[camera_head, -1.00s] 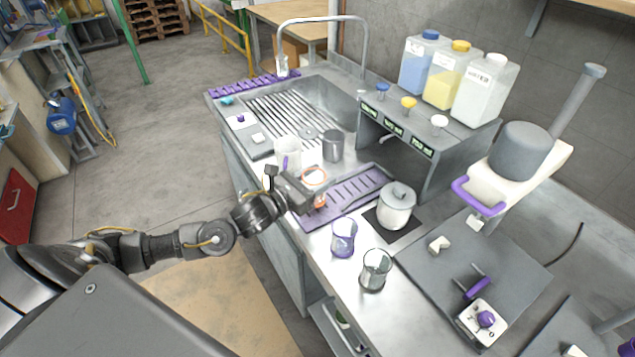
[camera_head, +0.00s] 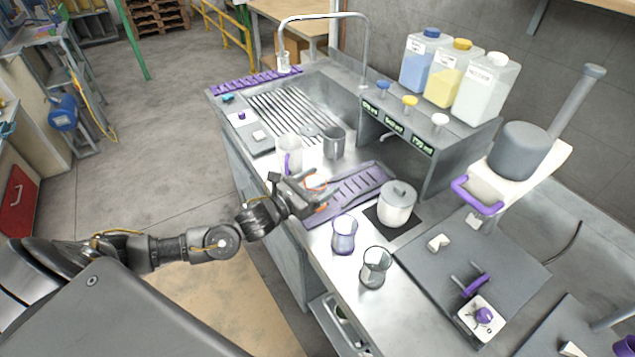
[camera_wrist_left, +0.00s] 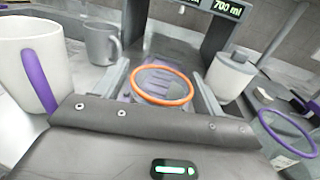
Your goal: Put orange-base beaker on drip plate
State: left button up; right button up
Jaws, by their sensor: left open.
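The orange-base beaker is clear, with an orange rim (camera_wrist_left: 162,85). In the head view only bits of orange (camera_head: 321,207) show, because my left gripper (camera_head: 318,186) covers much of it. It appears upright at the near left part of the purple slotted drip plate (camera_head: 362,187). In the left wrist view my left gripper (camera_wrist_left: 163,88) is open, one finger on each side of the beaker, with gaps beside the rim. The purple plate shows behind and through the rim. The beaker's base is hidden in the wrist view. My right gripper is not in view.
A white mug with a purple handle (camera_head: 289,150) and a grey metal mug (camera_head: 334,143) stand beyond the gripper. A lidded white pot (camera_head: 396,205), a purple-rimmed beaker (camera_head: 344,236) and a dark-rimmed beaker (camera_head: 375,268) stand on the right. The dispenser shelf (camera_head: 445,150) rises behind the plate.

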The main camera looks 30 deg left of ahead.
pick_arm(q)
jog(key=shift+r, duration=0.2)
jog(key=b+v, duration=0.3)
jog(key=v, duration=0.9)
jog(key=shift+f, duration=0.1)
